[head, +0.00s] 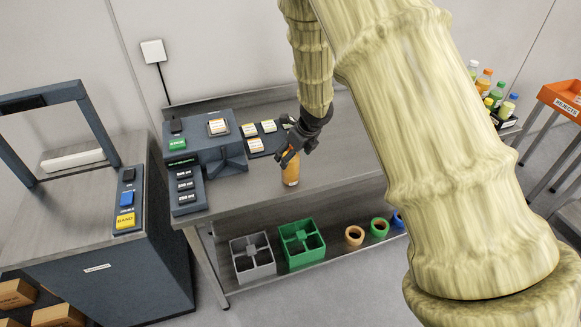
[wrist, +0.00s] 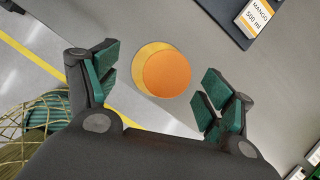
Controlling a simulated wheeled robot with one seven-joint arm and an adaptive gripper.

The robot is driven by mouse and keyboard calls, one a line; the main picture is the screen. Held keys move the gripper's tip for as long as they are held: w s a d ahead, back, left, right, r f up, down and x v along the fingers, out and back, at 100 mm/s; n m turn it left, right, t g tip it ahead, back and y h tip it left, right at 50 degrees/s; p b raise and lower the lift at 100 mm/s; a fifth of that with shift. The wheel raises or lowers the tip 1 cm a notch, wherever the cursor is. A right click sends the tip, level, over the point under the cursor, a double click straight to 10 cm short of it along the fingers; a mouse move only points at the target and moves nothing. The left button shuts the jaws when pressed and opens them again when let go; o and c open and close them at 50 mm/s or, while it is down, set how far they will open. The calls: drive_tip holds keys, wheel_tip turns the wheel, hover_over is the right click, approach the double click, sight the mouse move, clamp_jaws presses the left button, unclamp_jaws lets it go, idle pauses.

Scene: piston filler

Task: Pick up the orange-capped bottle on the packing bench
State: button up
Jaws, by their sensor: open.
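The orange-capped bottle (head: 291,172) stands upright on the packing bench (head: 330,168) in the head view. In the wrist view its round orange cap (wrist: 167,74) is seen from above, between the two fingers and a little beyond them. My gripper (head: 289,154) is over the top of the bottle in the head view and hides part of it. In the wrist view my gripper (wrist: 155,85) has its green-padded fingers spread apart, with gaps on both sides of the cap. I see no contact.
A dark labelling machine (head: 215,145) and a tray of labels (head: 270,138) stand left of the bottle. A grey crate (head: 252,262) and a green crate (head: 302,245) sit on the lower shelf. Several bottles (head: 487,85) and an orange rejects bin (head: 562,98) are at the right.

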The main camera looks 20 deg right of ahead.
drive_tip(key=shift+p+x, duration=0.35)
drive_tip(key=shift+x, duration=1.3)
drive_tip(key=shift+s+a, duration=0.1)
drive_tip(key=c, duration=1.4)
drive_tip(key=shift+c, duration=0.2)
